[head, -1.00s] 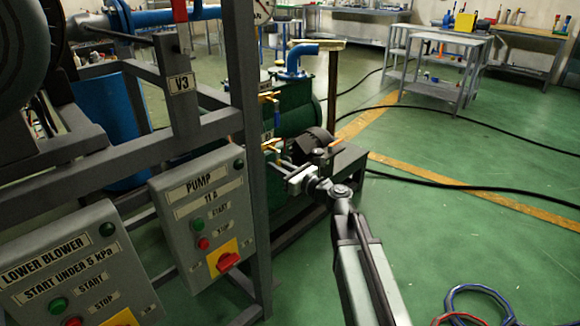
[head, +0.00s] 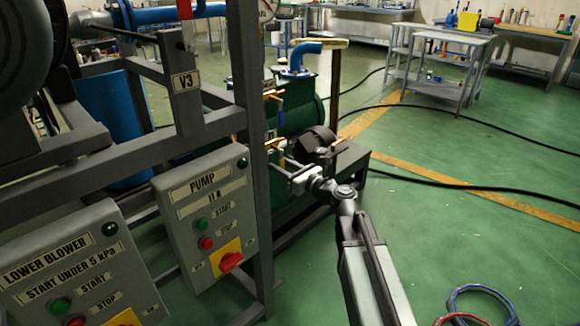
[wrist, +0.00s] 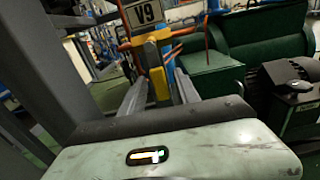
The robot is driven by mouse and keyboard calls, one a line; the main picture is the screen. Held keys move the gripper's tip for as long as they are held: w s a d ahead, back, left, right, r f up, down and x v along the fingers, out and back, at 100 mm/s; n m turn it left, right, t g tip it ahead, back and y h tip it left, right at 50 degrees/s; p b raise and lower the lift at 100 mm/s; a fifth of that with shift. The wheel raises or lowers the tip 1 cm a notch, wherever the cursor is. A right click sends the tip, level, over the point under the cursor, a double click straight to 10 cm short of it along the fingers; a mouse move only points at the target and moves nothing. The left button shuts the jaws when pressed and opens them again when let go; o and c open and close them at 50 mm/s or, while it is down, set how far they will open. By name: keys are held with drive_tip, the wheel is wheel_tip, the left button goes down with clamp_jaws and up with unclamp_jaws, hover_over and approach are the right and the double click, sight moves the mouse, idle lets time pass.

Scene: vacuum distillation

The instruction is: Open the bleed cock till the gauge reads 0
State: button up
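My gripper (head: 283,160) reaches in beside the grey frame post, at the lower of two brass cocks by the green tank. In the wrist view its two fingers (wrist: 159,78) stand apart, one on each side of a yellow part (wrist: 155,62) below a V9 plate (wrist: 143,13). I cannot tell whether they touch it. In the head view the lower cock (head: 277,146) is small and partly hidden by the post and gripper. The upper cock (head: 273,95) is clear of the gripper.
A PUMP box (head: 212,205) and a LOWER BLOWER box (head: 75,265) hang on the grey frame (head: 252,150) left of my arm. The green tank (head: 300,110) and a dark motor (head: 314,139) stand behind the gripper. Open floor lies right, with cables and hoses (head: 480,300).

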drive_tip(key=v, duration=0.8)
drive_tip(key=shift+w, duration=0.1)
